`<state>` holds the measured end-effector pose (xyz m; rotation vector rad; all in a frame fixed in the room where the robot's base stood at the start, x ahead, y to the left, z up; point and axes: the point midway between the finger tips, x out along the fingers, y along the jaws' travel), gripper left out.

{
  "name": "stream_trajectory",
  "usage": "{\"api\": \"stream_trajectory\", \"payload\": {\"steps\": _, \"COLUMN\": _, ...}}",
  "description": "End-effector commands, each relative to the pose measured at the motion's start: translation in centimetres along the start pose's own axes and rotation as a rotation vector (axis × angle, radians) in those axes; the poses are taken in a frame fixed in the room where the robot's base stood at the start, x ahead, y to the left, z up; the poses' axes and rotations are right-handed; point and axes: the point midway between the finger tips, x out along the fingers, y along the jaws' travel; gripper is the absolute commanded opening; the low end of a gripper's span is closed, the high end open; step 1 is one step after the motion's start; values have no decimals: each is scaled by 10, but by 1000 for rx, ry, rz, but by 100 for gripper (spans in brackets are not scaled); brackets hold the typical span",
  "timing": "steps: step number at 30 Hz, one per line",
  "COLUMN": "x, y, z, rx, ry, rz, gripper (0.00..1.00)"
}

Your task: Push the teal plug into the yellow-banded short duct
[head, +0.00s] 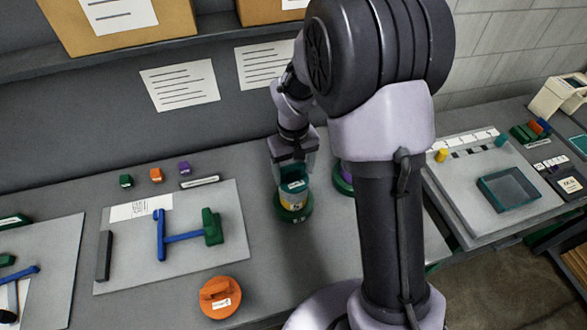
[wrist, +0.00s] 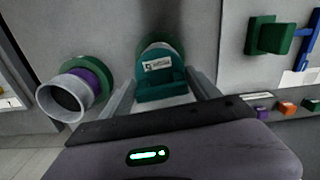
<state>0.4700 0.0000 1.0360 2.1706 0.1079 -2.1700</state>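The teal plug (head: 295,187) sits at the top of the yellow-banded short duct (head: 291,202), in line with it in the head view. I cannot tell how deep it is in the mouth. The duct stands upright on a round green flange (head: 294,216) on the bench. My gripper (head: 292,160) is above, pointing down, its fingers on both sides of the plug. In the wrist view the teal plug (wrist: 162,88), with a white label, fills the space between the fingertips of my gripper (wrist: 163,82). It hides the duct's band and mouth there.
A purple-banded duct (wrist: 72,92) with an open mouth stands close beside, partly behind my arm in the head view. An orange plug (head: 220,297) lies near the bench front. A grey board (head: 185,270) with blue and green parts lies to the left.

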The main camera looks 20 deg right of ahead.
Motion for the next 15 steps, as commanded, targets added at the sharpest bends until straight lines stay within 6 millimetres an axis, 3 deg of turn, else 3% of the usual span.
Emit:
{"api": "stream_trajectory", "payload": {"steps": 3, "x": 0, "y": 0, "z": 0, "rx": 0, "ry": 0, "rz": 0, "gripper": 91}}
{"api": "stream_trajectory", "payload": {"steps": 11, "x": -1, "y": 0, "z": 0, "rx": 0, "ry": 0, "rz": 0, "gripper": 91}}
{"api": "stream_trajectory", "payload": {"steps": 15, "x": -17, "y": 0, "z": -1, "rx": -1, "ry": 3, "rz": 1, "gripper": 91}}
